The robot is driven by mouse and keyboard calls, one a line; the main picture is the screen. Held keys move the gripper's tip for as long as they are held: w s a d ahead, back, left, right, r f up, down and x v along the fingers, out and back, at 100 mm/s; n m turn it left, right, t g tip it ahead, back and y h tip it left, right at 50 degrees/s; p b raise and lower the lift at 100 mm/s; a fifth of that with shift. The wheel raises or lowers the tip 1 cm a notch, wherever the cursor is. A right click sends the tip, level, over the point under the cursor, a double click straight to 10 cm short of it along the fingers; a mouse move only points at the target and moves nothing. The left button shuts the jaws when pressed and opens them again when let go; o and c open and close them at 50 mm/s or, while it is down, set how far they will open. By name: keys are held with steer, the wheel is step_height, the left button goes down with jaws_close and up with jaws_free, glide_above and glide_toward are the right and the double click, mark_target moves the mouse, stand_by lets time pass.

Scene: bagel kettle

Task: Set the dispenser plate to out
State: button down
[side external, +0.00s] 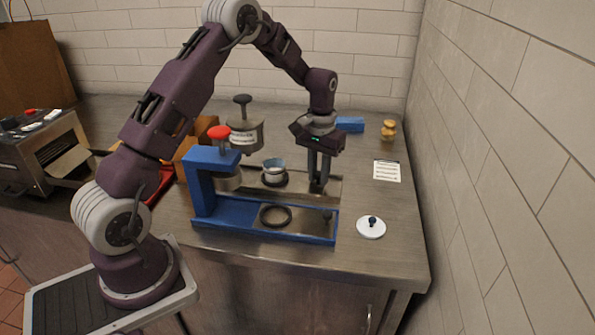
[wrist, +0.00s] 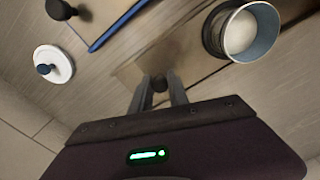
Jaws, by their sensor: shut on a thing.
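The dispenser's metal plate (side external: 300,184) lies flat on the counter, behind the blue frame. A small dark knob (wrist: 160,84) stands on the plate at its right end. My gripper (side external: 318,189) points straight down there and is shut on that knob; in the wrist view the two fingers (wrist: 158,92) sit on either side of it. The fingers hide most of the knob in the side view. A light blue cup (side external: 274,172) stands on the plate left of my gripper. In the wrist view the cup (wrist: 269,27) has something pale and round inside.
The blue frame (side external: 262,228) in front has its own metal plate, black ring, black knob (side external: 327,215) and red-topped post (side external: 219,132). A labelled grey hopper (side external: 245,137) stands behind. A white lid (side external: 371,228) and a paper card (side external: 387,171) lie on the right.

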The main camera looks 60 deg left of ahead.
steer(key=w+d, duration=0.3)
steer(key=c, duration=1.3)
jaws_free()
steer(key=shift+w+d, duration=0.1)
step_height(320, 180, up, 7)
steer(key=shift+r, duration=0.1)
